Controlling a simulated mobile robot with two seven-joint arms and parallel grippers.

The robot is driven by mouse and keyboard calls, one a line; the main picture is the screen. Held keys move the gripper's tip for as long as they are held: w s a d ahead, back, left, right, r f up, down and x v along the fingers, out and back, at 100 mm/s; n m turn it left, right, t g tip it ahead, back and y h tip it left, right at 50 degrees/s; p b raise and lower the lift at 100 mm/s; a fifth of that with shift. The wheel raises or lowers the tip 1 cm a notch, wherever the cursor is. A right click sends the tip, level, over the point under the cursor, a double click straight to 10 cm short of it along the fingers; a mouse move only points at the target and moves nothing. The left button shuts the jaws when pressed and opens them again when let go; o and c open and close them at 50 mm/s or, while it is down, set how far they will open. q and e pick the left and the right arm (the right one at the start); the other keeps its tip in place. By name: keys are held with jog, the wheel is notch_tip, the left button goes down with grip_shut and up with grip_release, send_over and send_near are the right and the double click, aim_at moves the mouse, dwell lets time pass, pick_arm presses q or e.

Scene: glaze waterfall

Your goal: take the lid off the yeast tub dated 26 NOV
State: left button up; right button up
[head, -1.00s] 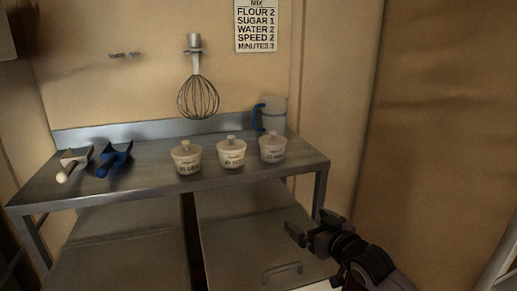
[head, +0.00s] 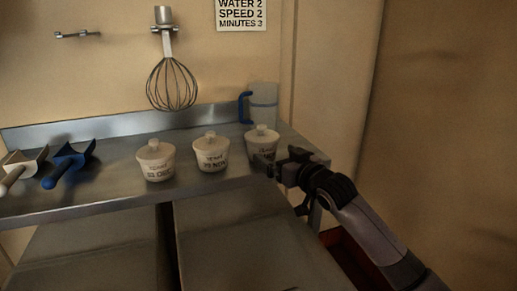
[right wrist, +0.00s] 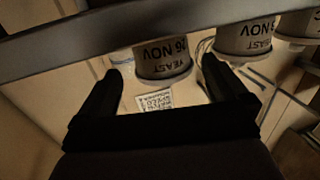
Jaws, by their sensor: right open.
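Three pale tubs with knobbed lids stand in a row on the metal table. The right tub (head: 262,137) is partly hidden behind my right gripper (head: 268,164). In the right wrist view, which is upside down, this tub (right wrist: 163,62) reads YEAST and what looks like 26 NOV. It shows between my two spread fingers; the gripper is open and empty, and I cannot tell whether it touches the tub. The middle tub (head: 211,155) has a NOV date; it also shows in the right wrist view (right wrist: 245,40). My left gripper is out of view.
The left tub (head: 156,163) stands beside the middle one. A clear jug with a blue handle (head: 263,101) is behind the right tub. A whisk (head: 172,83) hangs on the wall. A white scoop (head: 20,170) and a blue scoop (head: 69,165) lie at the left.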

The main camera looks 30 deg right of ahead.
aim_at(270, 150)
jog(key=shift+w+d, duration=0.1)
jog(key=shift+w, duration=3.1)
jog(key=c, duration=0.8)
